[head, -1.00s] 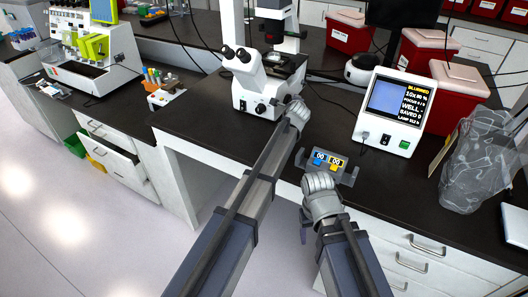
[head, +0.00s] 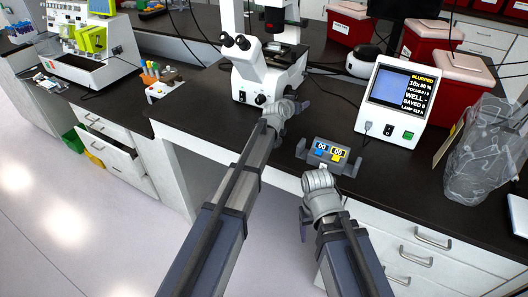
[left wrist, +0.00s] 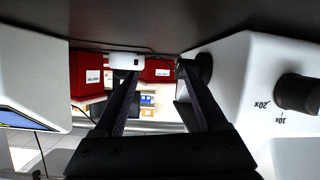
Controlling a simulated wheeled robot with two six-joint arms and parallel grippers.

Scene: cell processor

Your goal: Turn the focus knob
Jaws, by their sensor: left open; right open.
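The white microscope (head: 262,75) stands on the dark bench in the head view. A black knob (head: 260,99) is on its base. In the left wrist view its white body (left wrist: 250,85) fills the right side, with a dark knob (left wrist: 298,92) by marks 20x and 10x. Another dark round knob (left wrist: 203,68) sticks out near my right-hand fingertip; I cannot tell whether they touch. My left gripper (left wrist: 157,72) is open with nothing between its fingers; it is beside the microscope base in the head view. My right gripper (head: 304,232) hangs at the bench's front edge, its fingers partly hidden.
A white monitor unit (head: 396,103) reading BLURRED stands right of the microscope. A small grey box (head: 328,155) with two counters sits near the front edge. A clear bag (head: 480,150) and red bins (head: 455,85) are farther right. Cables cross the bench.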

